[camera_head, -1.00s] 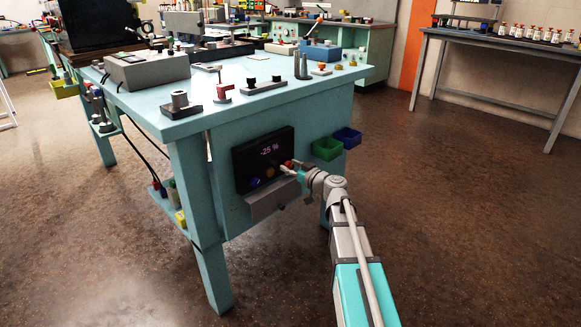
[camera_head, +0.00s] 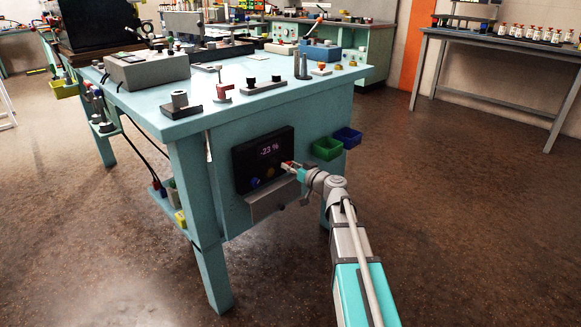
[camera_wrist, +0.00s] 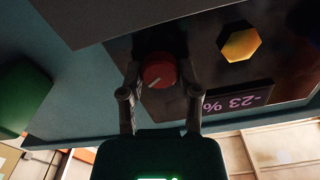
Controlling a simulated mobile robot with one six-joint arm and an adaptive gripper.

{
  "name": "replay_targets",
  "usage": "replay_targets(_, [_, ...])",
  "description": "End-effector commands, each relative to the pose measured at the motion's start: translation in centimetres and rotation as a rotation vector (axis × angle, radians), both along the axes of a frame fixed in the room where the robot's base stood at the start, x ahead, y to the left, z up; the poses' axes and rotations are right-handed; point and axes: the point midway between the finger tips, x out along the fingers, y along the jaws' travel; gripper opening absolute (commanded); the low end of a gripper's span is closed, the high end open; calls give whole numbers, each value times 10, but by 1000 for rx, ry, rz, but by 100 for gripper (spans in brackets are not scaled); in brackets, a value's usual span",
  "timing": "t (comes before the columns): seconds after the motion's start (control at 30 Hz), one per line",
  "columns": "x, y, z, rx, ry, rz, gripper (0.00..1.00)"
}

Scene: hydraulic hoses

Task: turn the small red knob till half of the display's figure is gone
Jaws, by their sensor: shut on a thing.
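A dark panel (camera_head: 243,171) on the side of the teal workbench carries a display (camera_head: 269,149) that reads -23 %. In the wrist view the panel is upside down, and the display (camera_wrist: 232,100) shows the same figure. The small red knob (camera_wrist: 158,71) has a pale pointer line and sits between the two fingers of my gripper (camera_wrist: 158,75), which is shut on it. In the head view my gripper (camera_head: 289,167) is at the panel's right side. A yellow hexagonal knob (camera_wrist: 241,44) is beside the red one. A blue knob (camera_head: 255,183) is at the panel's lower left.
A grey box (camera_head: 272,204) juts out below the panel. A green bin (camera_head: 327,149) and a blue bin (camera_head: 349,136) hang to the right of the panel. The workbench top (camera_head: 225,118) holds several fittings. The floor around my arm is clear.

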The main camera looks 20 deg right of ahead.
Motion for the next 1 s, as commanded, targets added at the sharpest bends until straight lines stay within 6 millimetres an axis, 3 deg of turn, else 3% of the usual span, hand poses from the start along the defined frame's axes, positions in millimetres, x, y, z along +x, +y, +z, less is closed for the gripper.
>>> replay_targets(1.0, [3,-2,-2,796,457,-1,0])
